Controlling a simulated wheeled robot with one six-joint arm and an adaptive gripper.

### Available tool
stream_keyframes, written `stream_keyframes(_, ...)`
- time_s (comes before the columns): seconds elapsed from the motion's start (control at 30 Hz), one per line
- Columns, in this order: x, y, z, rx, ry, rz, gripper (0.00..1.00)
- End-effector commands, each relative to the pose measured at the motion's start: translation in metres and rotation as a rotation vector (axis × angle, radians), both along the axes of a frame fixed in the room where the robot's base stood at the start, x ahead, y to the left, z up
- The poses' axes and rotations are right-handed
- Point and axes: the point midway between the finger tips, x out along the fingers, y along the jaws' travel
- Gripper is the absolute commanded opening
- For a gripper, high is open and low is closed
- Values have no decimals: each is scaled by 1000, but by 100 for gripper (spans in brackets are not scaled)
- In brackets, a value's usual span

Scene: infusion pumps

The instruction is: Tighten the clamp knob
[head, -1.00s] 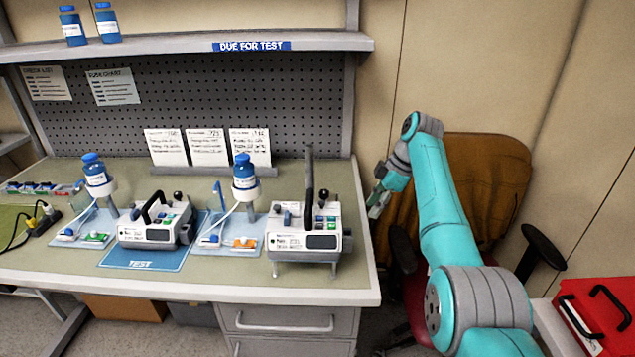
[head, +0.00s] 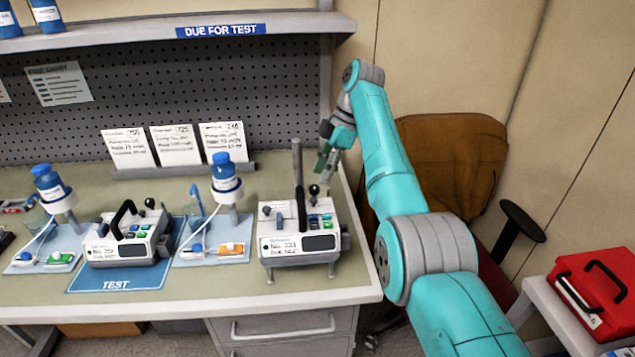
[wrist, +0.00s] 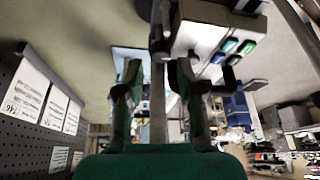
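The right pump (head: 300,240) is a white box with coloured buttons and a dark display, standing on short legs. A dark upright handle (head: 297,170) rises from it. A black round knob (head: 314,189) stands at its back right; I cannot tell for sure that it is the clamp knob. My gripper (head: 325,160) is above and behind that knob, apart from it. In the wrist view, my gripper (wrist: 157,80) has its fingers spread, with a grey rod (wrist: 158,105) showing between them. The pump (wrist: 205,35) shows beyond at the upper right.
A second pump (head: 125,243) stands on the blue TEST mat (head: 115,283). Blue-capped bottles (head: 226,172) stand beside the pumps. White cards (head: 222,142) stand behind. The shelf (head: 150,30) overhangs the bench. A chair (head: 455,165) and red case (head: 600,290) are at right.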

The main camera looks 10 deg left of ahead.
Motion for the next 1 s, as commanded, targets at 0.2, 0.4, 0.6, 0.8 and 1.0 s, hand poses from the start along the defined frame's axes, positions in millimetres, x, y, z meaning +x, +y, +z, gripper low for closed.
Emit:
stream_keyframes(0.2, -5, 10, -27, 0, 1, 0, 37)
stream_keyframes(0.4, -7, 13, -36, 0, -1, 0, 37)
stream_keyframes(0.6, -7, 13, -37, 0, -1, 0, 37)
stream_keyframes(0.8, -7, 13, -36, 0, -1, 0, 2)
stream_keyframes(1.0, -7, 13, -37, 0, 0, -2, 0)
